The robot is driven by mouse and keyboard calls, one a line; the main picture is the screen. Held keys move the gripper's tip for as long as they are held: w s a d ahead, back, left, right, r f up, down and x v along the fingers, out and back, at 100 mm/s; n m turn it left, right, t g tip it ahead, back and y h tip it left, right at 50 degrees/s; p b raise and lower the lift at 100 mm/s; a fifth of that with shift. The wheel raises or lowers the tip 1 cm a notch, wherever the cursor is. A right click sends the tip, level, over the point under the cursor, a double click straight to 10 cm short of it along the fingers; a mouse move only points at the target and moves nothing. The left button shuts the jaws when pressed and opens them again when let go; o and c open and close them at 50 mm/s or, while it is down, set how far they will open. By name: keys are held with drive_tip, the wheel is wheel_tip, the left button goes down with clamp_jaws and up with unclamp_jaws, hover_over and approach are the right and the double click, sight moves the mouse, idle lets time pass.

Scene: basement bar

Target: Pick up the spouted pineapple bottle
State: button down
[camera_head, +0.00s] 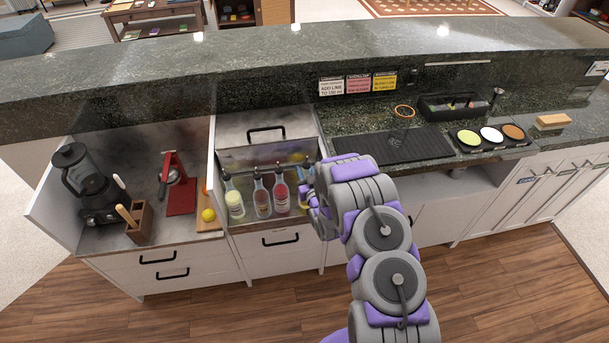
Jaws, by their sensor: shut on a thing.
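Several spouted bottles stand in a row in the open metal well of the counter. My purple and grey arm comes up from the lower right and hides part of this bottle and the well's right side. The labels are too small to read, so I cannot confirm which bottle is pineapple.
A blender (88,185), a red juicer (178,185), a wooden utensil holder (139,221) and a lemon (208,215) stand left of the well. A black mat (392,146) and a tray of three rimmer dishes (491,136) lie right. The raised bar ledge runs behind.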

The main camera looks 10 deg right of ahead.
drive_tip(key=s, duration=0.2)
drive_tip(key=s+d+r+p, duration=0.1)
drive_tip(key=s, duration=0.5)
drive_tip(key=shift+d+r+p, duration=0.15)
drive_tip(key=shift+r+p, duration=0.2)
drive_tip(key=shift+r, duration=0.05)
drive_tip(key=s+d+b, duration=0.1)
drive_tip(key=s+b, duration=0.1)
drive_tip(key=s, duration=0.5)
drive_tip(key=shift+s+d+r, duration=0.15)
drive_tip(key=shift+s+r, duration=0.2)
drive_tip(key=shift+r, duration=0.05)
